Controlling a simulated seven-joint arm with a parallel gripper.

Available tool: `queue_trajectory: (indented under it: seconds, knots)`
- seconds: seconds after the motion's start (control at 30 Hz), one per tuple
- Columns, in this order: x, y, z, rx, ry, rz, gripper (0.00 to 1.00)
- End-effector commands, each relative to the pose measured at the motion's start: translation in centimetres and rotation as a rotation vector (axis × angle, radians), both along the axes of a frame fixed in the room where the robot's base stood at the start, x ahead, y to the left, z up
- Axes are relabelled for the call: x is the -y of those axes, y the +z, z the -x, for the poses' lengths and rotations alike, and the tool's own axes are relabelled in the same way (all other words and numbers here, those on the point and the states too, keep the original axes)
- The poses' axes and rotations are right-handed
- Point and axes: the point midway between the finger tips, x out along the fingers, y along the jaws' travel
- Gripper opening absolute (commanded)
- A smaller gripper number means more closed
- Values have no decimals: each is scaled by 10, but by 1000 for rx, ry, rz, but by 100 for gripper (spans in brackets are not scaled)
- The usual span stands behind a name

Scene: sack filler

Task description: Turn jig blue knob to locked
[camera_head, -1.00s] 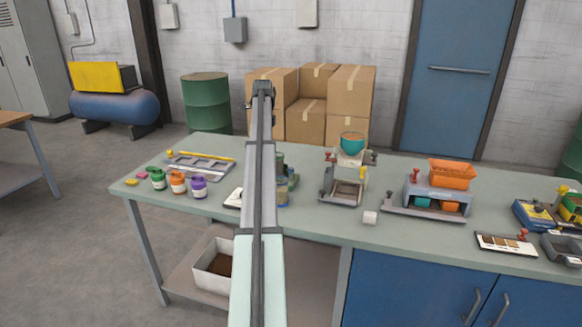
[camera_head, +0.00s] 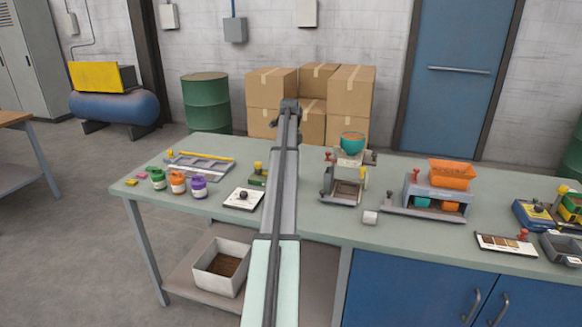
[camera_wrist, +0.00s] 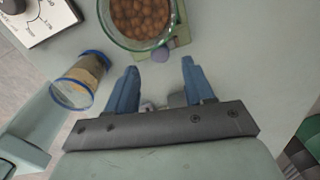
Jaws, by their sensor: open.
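No blue knob that I can make out shows in either view. A blue fixture with a yellow top part (camera_head: 532,215) stands at the far right of the bench in the head view; I cannot tell whether it is the jig. My gripper (camera_wrist: 160,85) is open and empty in the wrist view, its two blue fingers apart. It is just below a clear bowl of brown round pieces (camera_wrist: 143,18) on a green base. In the head view my arm hides the gripper and the bowl.
A blue-rimmed jar (camera_wrist: 79,82) is close to the left finger. A white dial panel (camera_head: 243,198) with a dark knob lies left of my arm. A hopper stand (camera_head: 343,180) and an orange-tray machine (camera_head: 450,175) stand to the right. The bench front between them is mostly clear.

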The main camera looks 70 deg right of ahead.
Motion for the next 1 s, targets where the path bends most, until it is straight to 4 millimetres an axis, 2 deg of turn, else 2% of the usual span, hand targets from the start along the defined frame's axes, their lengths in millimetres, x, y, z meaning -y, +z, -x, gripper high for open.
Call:
queue_trajectory:
  seconds: [0.1,0.3,0.77,1.0]
  knots:
    - [0,-20,0,0,0,-1,53]
    - [2,-40,0,0,1,-1,53]
    - [3,-48,0,0,1,1,53]
    - [2,-48,0,0,1,0,30]
